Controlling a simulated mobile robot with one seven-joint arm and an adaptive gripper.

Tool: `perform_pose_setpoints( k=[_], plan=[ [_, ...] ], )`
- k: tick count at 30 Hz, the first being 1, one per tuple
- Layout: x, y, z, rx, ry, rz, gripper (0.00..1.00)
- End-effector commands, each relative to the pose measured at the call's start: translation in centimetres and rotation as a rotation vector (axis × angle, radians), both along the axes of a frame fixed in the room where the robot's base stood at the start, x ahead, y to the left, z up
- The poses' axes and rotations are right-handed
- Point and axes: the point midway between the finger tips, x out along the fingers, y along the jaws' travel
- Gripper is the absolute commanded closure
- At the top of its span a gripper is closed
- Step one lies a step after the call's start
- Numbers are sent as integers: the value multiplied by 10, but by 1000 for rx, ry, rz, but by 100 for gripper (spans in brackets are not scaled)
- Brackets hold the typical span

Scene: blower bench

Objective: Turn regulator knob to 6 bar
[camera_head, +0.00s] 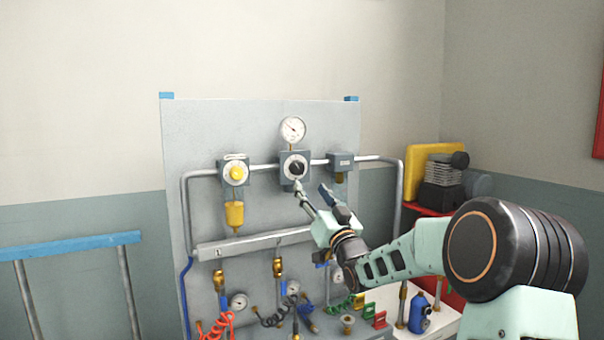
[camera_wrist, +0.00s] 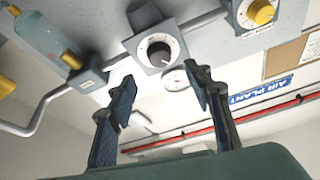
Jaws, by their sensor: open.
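The black regulator knob (camera_head: 296,168) sits on a grey square housing with a white dial ring, in the middle of the upright panel. In the wrist view the knob (camera_wrist: 159,54) lies beyond and between my fingertips. A round white pressure gauge (camera_head: 292,129) stands directly above the regulator; its needle shows, but its figures are too small to read. My gripper (camera_head: 312,188) is open and empty, just below and in front of the knob. In the wrist view its two fingers (camera_wrist: 160,80) are spread, with no contact on the knob visible.
A unit with a yellow knob (camera_head: 236,173) is left of the regulator, and a small grey box (camera_head: 341,161) is right of it, both on the pipe. Below are a manifold bar (camera_head: 250,243), coiled hoses and fittings. A blue bottle (camera_head: 420,312) stands lower right.

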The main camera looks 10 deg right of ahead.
Motion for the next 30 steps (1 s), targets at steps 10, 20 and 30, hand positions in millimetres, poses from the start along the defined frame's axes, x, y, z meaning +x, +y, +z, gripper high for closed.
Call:
perform_pose_setpoints(
  k=[10,20,30],
  plan=[
    [53,13,24,2,2,0,54],
    [80,19,34,1,3,-1,54],
    [83,20,34,0,2,-1,54]
  ],
)
